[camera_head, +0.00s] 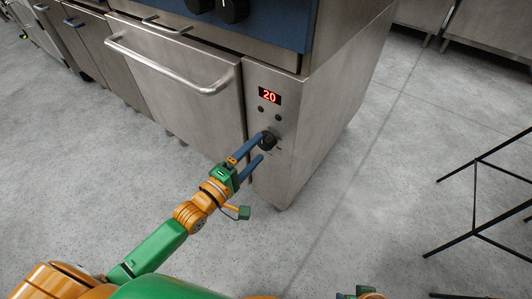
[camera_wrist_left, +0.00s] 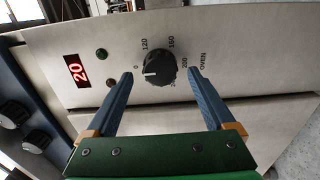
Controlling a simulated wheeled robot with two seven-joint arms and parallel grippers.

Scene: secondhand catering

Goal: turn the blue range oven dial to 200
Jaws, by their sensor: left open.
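The oven dial (camera_head: 268,141) is a round black knob on the steel panel of the blue range, below a red display (camera_head: 269,96) reading 20. In the left wrist view the dial (camera_wrist_left: 158,69) has a white mark pointing left, near the printed 0. The printed 120, 160 and 200 run over its top to the right. My left gripper (camera_head: 262,146) is open, its two blue fingers (camera_wrist_left: 160,74) on either side of the dial, with gaps showing. Whether the tips reach past the dial's face is unclear.
The oven door (camera_head: 180,90) with its bar handle (camera_head: 170,68) is shut, left of the panel. Two small round buttons (camera_head: 269,112) sit under the display. Black-legged furniture (camera_head: 474,190) stands at the right. The grey floor (camera_head: 340,210) between is clear.

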